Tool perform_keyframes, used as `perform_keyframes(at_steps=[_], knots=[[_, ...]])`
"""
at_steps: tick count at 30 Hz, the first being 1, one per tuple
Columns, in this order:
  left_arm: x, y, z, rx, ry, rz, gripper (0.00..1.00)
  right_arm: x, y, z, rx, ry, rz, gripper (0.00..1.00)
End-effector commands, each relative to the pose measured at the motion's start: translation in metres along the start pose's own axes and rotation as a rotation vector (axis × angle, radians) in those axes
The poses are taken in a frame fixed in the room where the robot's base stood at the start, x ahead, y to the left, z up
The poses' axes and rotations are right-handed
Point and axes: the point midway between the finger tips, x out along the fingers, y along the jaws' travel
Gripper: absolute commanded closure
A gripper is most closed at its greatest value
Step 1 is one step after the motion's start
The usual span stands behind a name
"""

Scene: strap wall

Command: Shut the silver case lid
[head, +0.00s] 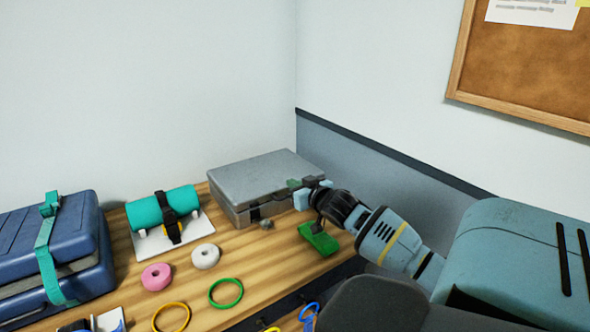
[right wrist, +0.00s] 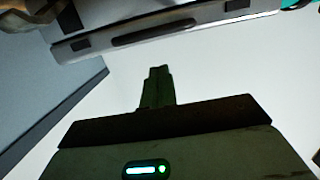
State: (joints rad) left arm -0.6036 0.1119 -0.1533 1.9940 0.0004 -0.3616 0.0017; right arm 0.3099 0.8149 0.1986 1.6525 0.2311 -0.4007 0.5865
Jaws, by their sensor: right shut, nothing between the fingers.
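The silver case (head: 252,181) stands at the back of the wooden table, near the wall corner. Its lid lies flat on top and looks down on the base; I cannot tell whether a thin gap is left. My right gripper (head: 294,183) is at the case's front right corner, its green fingers together and empty; whether they touch the case is unclear. In the right wrist view the shut fingers (right wrist: 157,86) point towards the case (right wrist: 110,40), which shows a dark handle and dark latches. My left gripper is out of view.
A blue case (head: 75,235) with a teal strap stands left. Beside it a teal roll (head: 150,212) lies on a white stand. Walls close the back and right.

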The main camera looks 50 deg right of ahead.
Motion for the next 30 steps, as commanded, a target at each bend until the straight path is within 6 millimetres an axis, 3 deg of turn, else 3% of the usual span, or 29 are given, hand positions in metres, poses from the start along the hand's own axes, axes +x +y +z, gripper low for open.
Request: perform_keyframes(at_steps=[8,15,19,30], knots=[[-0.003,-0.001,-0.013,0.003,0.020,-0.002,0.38,-0.001,0.000,-0.011,0.003,0.004,0.000,1.00],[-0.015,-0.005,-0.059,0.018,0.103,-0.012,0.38,-0.007,-0.002,-0.054,0.006,0.018,0.000,1.00],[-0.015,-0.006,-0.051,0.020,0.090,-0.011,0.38,-0.024,-0.003,-0.038,0.001,0.000,-0.003,1.00],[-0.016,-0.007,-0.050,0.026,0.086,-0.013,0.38,-0.078,-0.003,-0.031,0.001,-0.002,-0.001,1.00]])
